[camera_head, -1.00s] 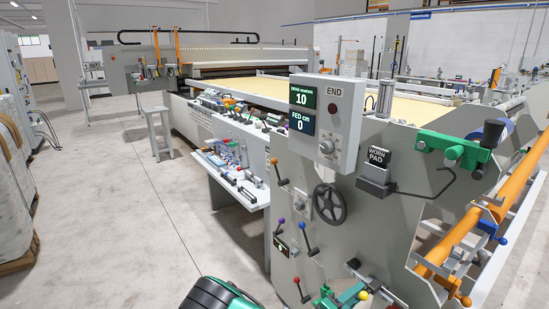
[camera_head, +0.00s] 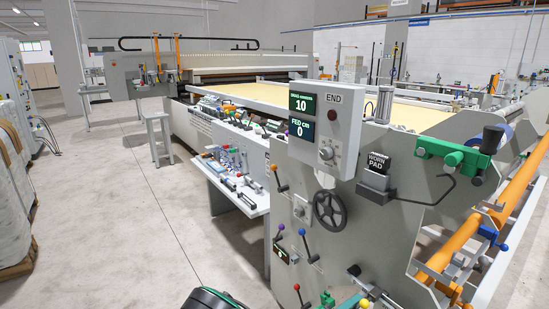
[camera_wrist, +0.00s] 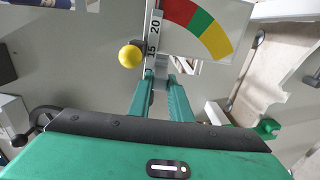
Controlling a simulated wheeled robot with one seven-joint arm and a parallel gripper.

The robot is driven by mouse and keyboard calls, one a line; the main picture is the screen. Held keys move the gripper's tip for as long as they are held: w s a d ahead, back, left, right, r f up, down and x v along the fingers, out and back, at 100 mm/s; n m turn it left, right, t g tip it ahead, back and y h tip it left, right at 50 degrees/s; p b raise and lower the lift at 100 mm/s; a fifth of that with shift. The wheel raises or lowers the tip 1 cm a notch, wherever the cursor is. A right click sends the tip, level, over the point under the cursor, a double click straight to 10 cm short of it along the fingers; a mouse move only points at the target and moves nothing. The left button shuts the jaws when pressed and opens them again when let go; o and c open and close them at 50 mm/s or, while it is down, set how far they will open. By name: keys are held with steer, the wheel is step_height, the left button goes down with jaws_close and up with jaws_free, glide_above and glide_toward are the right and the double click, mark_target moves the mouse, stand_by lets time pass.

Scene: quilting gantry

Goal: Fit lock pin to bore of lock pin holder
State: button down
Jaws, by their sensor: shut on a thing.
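My gripper (camera_wrist: 161,80) shows in the wrist view with its two green fingers close together. A small grey piece (camera_wrist: 161,72) sits between the fingertips; most of it is hidden, and I cannot tell its full shape or whether it is the lock pin. It lies in front of a white scale (camera_wrist: 153,32) marked 15 and 20. A yellow ball knob (camera_wrist: 130,56) is just left of the fingertips. I cannot single out the lock pin holder or its bore in either view.
A red, green and yellow dial plate (camera_wrist: 207,32) is beyond the fingers. In the head view, the machine's end plate carries a control box (camera_head: 327,118), a handwheel (camera_head: 330,210) and several ball-knobbed levers. A tool-laden shelf (camera_head: 232,185) is left of it. Open floor (camera_head: 130,240) lies further left.

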steer(key=shift+s+a, duration=0.4)
steer(key=shift+a, duration=0.15)
steer(key=shift+s+a, duration=0.2)
steer(key=shift+a, duration=0.1)
steer(key=shift+s+a+r, duration=0.1)
steer(key=shift+s+a, duration=0.1)
steer(key=shift+a, duration=0.1)
